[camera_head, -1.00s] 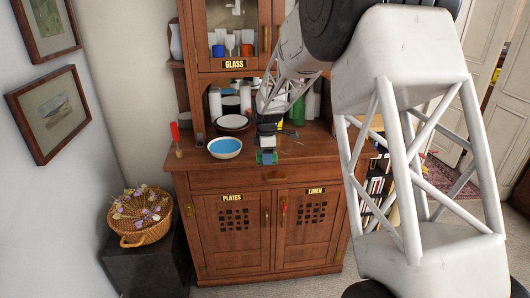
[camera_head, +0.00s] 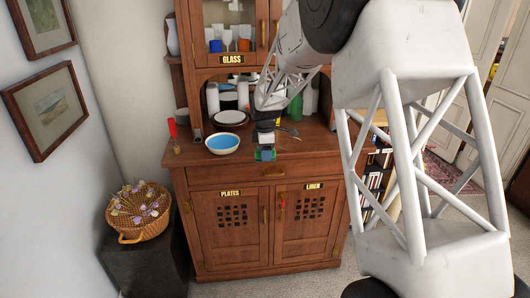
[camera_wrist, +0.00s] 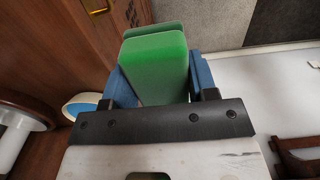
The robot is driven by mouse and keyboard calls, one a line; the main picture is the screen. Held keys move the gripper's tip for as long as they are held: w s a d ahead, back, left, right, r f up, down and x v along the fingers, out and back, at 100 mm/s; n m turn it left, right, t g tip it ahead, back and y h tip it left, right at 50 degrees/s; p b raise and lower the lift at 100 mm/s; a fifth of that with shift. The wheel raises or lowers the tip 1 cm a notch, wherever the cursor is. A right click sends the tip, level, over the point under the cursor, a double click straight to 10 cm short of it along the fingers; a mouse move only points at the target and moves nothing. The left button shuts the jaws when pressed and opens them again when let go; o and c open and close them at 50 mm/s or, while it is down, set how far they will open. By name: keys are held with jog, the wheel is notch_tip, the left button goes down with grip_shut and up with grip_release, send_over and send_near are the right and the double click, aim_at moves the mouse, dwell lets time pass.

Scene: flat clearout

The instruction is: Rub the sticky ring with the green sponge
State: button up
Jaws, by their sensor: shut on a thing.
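My gripper (camera_head: 265,148) is over the front edge of the wooden cabinet's counter (camera_head: 195,156), right of the bowl. In the wrist view my gripper (camera_wrist: 158,85) has its two blue fingers shut on the green sponge (camera_wrist: 155,62), one on each side. The sponge (camera_head: 265,156) shows as a small green patch at the fingertips in the head view. I cannot tell whether it touches the counter. I cannot make out the sticky ring in either view; the sponge and arm hide part of the counter.
A blue-and-cream bowl (camera_head: 222,143) stands left of my gripper, with a red-handled tool (camera_head: 173,130) further left. Plates (camera_head: 230,117) and a green bottle (camera_head: 295,108) stand behind. Small dark items (camera_head: 290,131) lie to the right. The cabinet doors below are shut.

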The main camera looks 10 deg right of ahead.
jog(key=w+d+r, duration=0.1)
jog(key=w+d, duration=0.3)
jog(key=w, duration=0.4)
jog(key=w+d+r, duration=0.2)
jog(key=w+d, duration=0.2)
jog(key=w, duration=0.4)
jog(key=shift+d, duration=0.15)
